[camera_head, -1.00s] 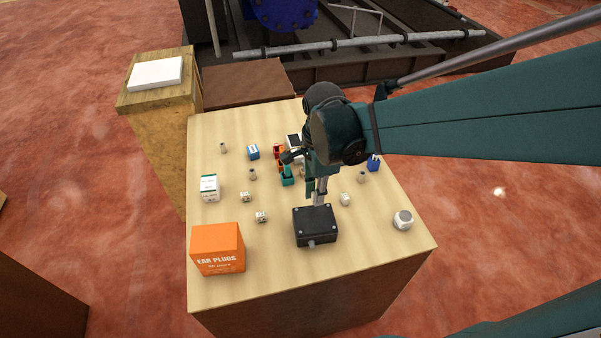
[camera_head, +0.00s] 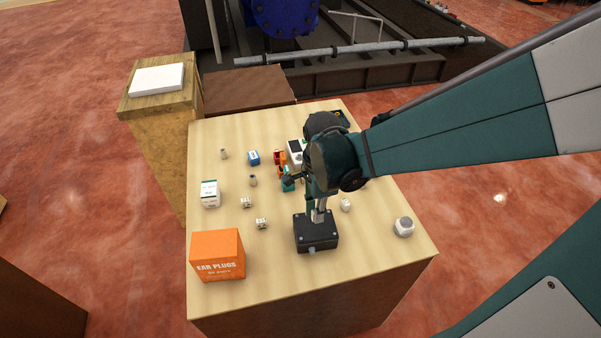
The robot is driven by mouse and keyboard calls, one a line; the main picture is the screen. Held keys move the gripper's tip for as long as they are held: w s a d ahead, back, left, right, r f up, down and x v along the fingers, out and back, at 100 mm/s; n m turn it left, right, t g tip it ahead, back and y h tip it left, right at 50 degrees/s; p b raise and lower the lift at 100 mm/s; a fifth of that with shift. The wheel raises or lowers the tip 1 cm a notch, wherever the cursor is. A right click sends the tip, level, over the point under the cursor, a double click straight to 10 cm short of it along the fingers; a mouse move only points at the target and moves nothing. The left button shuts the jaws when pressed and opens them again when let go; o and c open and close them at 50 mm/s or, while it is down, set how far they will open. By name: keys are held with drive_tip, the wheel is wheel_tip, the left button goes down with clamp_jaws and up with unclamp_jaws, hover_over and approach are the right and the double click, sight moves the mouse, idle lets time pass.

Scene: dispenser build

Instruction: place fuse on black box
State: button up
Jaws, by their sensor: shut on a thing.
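The black box (camera_head: 327,238) sits on the light wooden table, toward its front, with a small grey fitting on its near side. My gripper (camera_head: 318,218) points down at the box's top, its fingertips at or just above the back part of the lid. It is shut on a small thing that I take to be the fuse. The fuse is too small and too hidden by the fingers to make out, and I cannot tell whether it touches the lid.
An orange ear plugs box (camera_head: 217,268) stands front left. A white rounded block (camera_head: 403,227) is at right. The table's front (camera_head: 310,302) is clear.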

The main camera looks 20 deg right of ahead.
sight(316, 228)
drive_tip(key=shift+f, duration=0.45)
drive_tip(key=shift+f, duration=1.85)
drive_tip(key=shift+f, duration=0.15)
drive_tip(key=o, duration=0.8)
drive_tip(key=shift+c, duration=0.2)
drive_tip(key=shift+r, duration=0.3)
drive_tip(key=shift+r, duration=5.85)
